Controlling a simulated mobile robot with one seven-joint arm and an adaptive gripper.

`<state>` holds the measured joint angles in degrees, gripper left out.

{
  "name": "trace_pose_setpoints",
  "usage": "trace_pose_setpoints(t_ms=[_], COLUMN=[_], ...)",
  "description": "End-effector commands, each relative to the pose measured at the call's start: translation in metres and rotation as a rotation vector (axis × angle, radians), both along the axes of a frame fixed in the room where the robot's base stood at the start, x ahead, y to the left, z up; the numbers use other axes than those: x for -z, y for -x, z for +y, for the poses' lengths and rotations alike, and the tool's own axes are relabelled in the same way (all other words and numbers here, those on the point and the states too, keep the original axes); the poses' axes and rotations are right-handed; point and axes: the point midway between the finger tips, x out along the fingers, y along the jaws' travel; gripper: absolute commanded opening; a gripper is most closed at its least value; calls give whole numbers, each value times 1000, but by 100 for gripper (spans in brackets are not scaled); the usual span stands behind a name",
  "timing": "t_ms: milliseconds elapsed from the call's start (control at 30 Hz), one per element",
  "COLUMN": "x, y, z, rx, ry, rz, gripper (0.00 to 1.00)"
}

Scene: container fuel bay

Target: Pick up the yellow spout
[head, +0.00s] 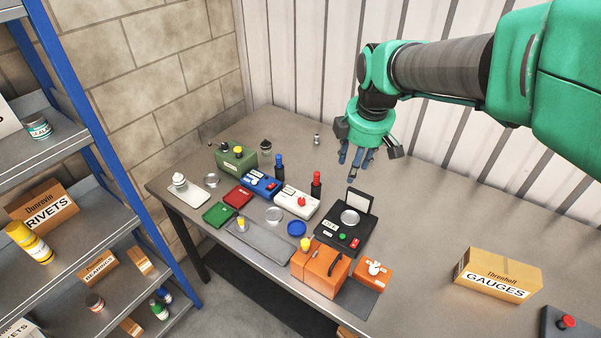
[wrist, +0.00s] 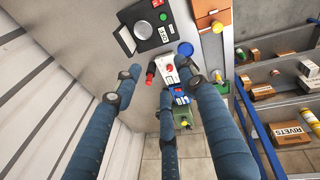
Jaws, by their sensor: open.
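Several small yellow pieces could be the spout, and I cannot tell their exact shape. One yellow piece (head: 305,244) stands on the orange can (head: 320,268), and it also shows in the wrist view (wrist: 218,27). Another small yellow piece (head: 241,224) stands on the grey tray (head: 262,243). A yellow cap-like piece (head: 238,151) is on the green box (head: 235,162), which also shows in the wrist view (wrist: 183,117). My gripper (head: 357,158) is open and empty, high above the back of the bench, apart from all of them. Its fingers (wrist: 163,85) hide part of the bench.
A black scale (head: 345,240), a white box (head: 297,204) with a red knob, a blue box (head: 260,183) and red and blue bottles crowd the bench. A gauges carton (head: 498,276) is at right. Shelving stands left, a corrugated wall behind. The bench's back right is clear.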

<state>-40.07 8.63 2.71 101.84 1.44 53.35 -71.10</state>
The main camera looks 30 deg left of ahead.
Motion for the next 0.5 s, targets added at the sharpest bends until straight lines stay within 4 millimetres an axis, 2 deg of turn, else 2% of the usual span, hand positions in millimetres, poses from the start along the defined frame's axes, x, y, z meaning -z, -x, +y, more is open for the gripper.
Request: trace_pose_setpoints(t_ms=[33,267,500], x=[9,49,99], y=[2,16,48], z=[22,110,201], rx=[-58,-328,-614], ry=[12,59,103], rz=[3,3,3], gripper=[41,41,41])
